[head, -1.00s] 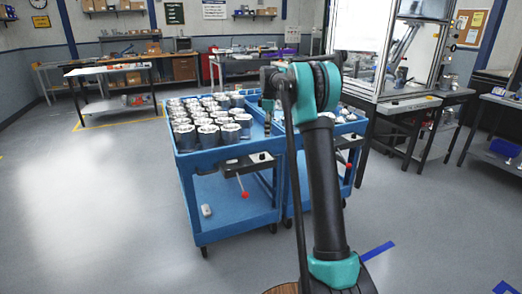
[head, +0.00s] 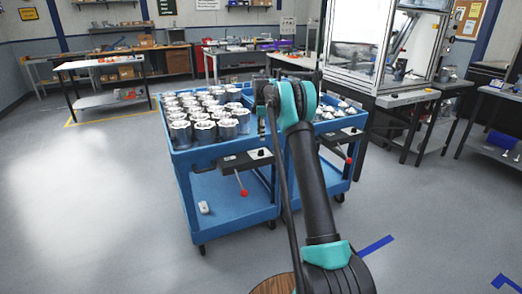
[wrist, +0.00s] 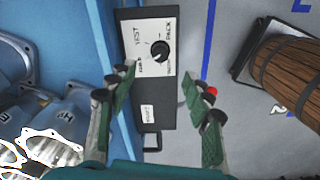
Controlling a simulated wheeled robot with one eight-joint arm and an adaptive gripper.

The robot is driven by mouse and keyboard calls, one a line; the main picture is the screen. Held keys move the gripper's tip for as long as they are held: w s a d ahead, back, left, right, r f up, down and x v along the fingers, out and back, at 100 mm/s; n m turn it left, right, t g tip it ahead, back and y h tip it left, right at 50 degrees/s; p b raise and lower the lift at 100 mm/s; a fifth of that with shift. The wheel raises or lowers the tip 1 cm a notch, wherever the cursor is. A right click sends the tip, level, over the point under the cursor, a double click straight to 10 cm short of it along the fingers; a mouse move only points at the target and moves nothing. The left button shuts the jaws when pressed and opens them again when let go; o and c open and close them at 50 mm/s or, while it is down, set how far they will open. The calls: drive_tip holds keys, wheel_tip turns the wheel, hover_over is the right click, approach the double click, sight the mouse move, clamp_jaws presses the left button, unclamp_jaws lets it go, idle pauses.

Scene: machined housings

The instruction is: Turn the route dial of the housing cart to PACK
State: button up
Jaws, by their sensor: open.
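The route dial (wrist: 160,50) is a round black knob on a white plate (wrist: 148,47) with printed words. TEST is at its upper left and PACK at its upper right; the lower words are too small to read surely. I cannot tell which word its pointer marks. The plate sits on a dark box (wrist: 155,115) at the edge of the blue housing cart (head: 232,215). My gripper (wrist: 160,75) is open and empty, its fingers on either side of the box in the wrist view, short of the knob. In the head view my arm hides much of the gripper.
Metal housings (head: 205,112) fill the left cart's top. A second blue cart (head: 325,180) stands close at its right. A red-balled lever (head: 243,193) hangs below the box. A wooden barrel (wrist: 290,75) stands at the right in the wrist view. The floor at left is clear.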

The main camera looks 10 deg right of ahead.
sight(261, 150)
wheel_tip(261, 150, down, 9)
drive_tip(key=shift+f, duration=0.15)
idle(0.4)
drive_tip(key=c, duration=1.2)
